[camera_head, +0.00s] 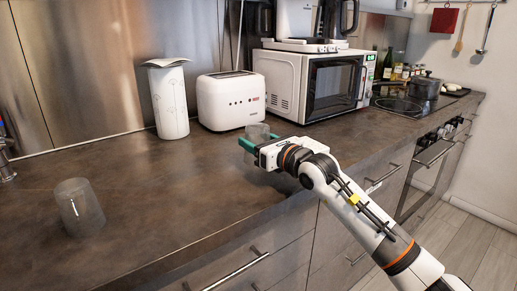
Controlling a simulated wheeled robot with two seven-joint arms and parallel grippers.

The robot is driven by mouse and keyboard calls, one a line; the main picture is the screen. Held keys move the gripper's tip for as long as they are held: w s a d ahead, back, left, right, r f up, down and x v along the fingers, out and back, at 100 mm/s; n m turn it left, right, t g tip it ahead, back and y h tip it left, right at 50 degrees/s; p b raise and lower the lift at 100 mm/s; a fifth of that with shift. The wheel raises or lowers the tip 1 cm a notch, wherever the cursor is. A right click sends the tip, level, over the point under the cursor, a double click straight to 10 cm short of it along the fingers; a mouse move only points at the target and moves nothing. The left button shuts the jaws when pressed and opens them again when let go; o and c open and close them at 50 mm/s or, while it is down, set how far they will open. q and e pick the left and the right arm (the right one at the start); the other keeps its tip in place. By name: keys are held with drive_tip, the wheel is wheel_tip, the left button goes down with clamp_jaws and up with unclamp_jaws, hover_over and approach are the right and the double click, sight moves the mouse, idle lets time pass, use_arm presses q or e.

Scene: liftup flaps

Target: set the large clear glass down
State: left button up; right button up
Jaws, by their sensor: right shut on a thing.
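My right gripper (252,147), with green fingers, reaches in from the right over the counter. It is shut on a clear glass (257,132), whose upper part shows above the fingers, in front of the toaster. The gripper hides much of the lower part of this glass, so I cannot tell whether it touches the counter. Another clear glass (79,208) stands on the counter at the left, well apart from the gripper. My left gripper is not in view.
The brown counter (165,205) is bare between the left glass and my right gripper. A white toaster (231,101), a paper roll (168,100) and a microwave (312,85) stand along the back. A pot (425,88) is on the hob. Drawers line the front.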

drive_tip(key=shift+f, duration=0.8)
drive_tip(key=shift+f, duration=0.1)
drive_tip(key=o, duration=1.1)
drive_tip(key=shift+f, duration=0.1)
